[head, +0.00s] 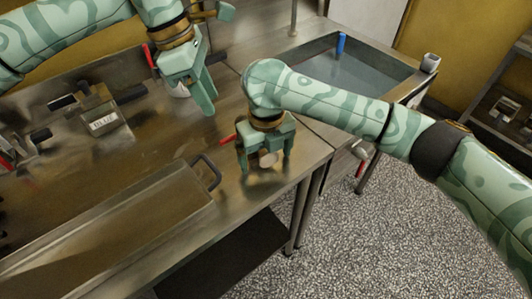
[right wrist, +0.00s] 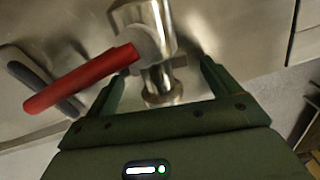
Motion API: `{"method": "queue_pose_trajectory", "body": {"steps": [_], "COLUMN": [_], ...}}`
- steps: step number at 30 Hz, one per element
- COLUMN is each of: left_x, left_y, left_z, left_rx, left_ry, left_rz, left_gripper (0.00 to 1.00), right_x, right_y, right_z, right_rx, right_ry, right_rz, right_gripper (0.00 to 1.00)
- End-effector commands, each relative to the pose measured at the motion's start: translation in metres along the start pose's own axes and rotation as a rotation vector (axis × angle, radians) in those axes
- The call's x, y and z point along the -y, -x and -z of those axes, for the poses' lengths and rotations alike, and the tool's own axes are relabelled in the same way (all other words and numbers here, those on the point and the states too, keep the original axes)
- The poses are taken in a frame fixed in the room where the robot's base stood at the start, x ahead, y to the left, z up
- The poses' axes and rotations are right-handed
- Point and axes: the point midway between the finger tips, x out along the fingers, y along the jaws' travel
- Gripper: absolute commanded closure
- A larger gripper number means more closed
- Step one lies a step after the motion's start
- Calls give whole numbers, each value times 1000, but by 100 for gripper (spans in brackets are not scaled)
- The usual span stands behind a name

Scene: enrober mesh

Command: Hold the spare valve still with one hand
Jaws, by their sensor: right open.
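The spare valve (right wrist: 150,40) is a shiny metal body with a red lever handle (right wrist: 80,78) pointing left in the right wrist view. Its red handle also shows in the head view (head: 228,138), just left of my right gripper (head: 266,163). The right gripper is open, with its two fingers on either side of the valve's lower metal part; the right wrist view shows gaps beside that part. Much of the valve is hidden by the gripper in the head view. My left gripper (head: 190,98) is open and apart from the valve, above the back of the bench.
A metal tray (head: 110,235) with a dark handle (head: 207,172) lies left of the valve. A labelled box (head: 100,115) stands farther left. A sink (head: 345,75) with a blue object (head: 341,43) is at the back right. The bench edge (head: 315,165) is close to my right gripper.

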Motion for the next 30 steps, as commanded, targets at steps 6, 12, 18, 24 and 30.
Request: {"method": "queue_pose_trajectory", "body": {"steps": [6,12,18,24,30], "left_x": [0,0,0,0,0], "left_y": [0,0,0,0,0], "left_z": [0,0,0,0,0], "left_rx": [0,0,0,0,0], "left_ry": [0,0,0,0,0], "left_rz": [0,0,0,0,0], "left_gripper": [64,64,64,64,64], "right_x": [0,0,0,0,0], "right_y": [-2,-2,-2,-1,-1], "right_z": [0,0,0,0,0], "right_rx": [0,0,0,1,1], "right_ry": [0,0,0,0,0], "right_rz": [0,0,0,0,0], "right_gripper": [11,47,76,76,76]}}
